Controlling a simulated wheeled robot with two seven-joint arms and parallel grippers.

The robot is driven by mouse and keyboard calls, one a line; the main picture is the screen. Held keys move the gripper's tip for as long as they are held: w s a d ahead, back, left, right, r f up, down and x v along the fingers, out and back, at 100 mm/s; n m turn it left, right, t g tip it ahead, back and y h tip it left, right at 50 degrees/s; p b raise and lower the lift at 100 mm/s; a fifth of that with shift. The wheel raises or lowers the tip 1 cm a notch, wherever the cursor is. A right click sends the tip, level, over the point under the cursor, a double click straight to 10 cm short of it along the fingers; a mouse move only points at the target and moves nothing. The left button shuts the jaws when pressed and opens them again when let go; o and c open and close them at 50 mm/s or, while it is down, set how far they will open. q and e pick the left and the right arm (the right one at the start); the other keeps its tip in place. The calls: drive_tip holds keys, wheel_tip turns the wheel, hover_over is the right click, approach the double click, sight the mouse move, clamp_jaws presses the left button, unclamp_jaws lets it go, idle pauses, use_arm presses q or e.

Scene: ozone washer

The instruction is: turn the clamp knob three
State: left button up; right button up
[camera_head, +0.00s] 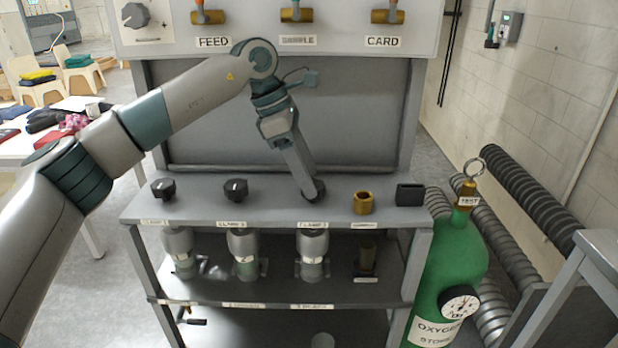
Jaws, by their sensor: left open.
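Clamp knob three (321,184) is a dark knob on the grey shelf, above the third clamp label. It is mostly hidden behind my left gripper (311,194). The left gripper points down at the knob from above, with its fingertips at or around it; contact cannot be made out. The left jaws are open. Two other black clamp knobs show to the left, the first (163,189) and the second (236,189). The third clamp (312,252) hangs below the shelf under the gripper. My right gripper is out of view.
A brass fitting (363,203) and a black block (410,195) stand right of the knob. A green oxygen cylinder (452,262) is beside the bench. The upper panel (350,35) has FEED, SAMPLE and CARD valves. The shelf is clear between the knobs.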

use_arm(q)
drive_tip(key=b+v, duration=0.1)
drive_tip(key=v, duration=0.5)
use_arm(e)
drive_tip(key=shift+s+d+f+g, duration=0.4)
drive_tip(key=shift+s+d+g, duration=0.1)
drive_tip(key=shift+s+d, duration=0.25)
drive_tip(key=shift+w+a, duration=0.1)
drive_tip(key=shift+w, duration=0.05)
